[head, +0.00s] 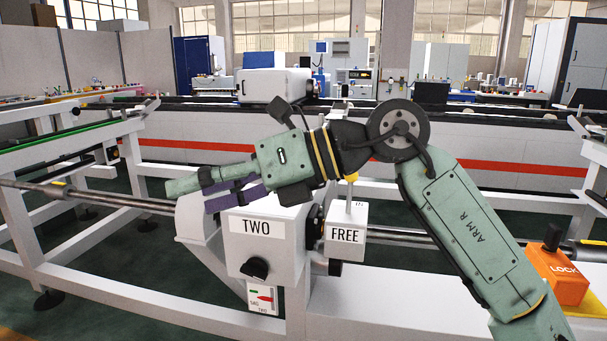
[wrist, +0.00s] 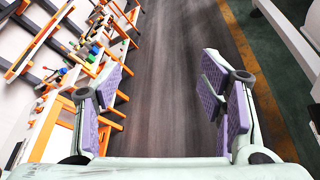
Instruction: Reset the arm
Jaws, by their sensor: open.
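My green arm, marked "ARM R", rises from the lower right in the head view and bends at a dark round joint. My gripper (head: 215,187) points left, in front of and above the white box marked TWO (head: 256,245). In the wrist view my gripper (wrist: 165,90) is open, with purple pads on both fingers and nothing between them. Behind the fingers are a dark grey floor strip and a yellow line. Part of the top of the TWO box is hidden by my gripper and wrist.
A small white box marked FREE (head: 346,235) stands right of the TWO box. An orange LOCK block (head: 556,272) is at the far right. A metal bar (head: 120,202) runs across on white rack frames. An orange-framed rack (wrist: 75,75) lies left in the wrist view.

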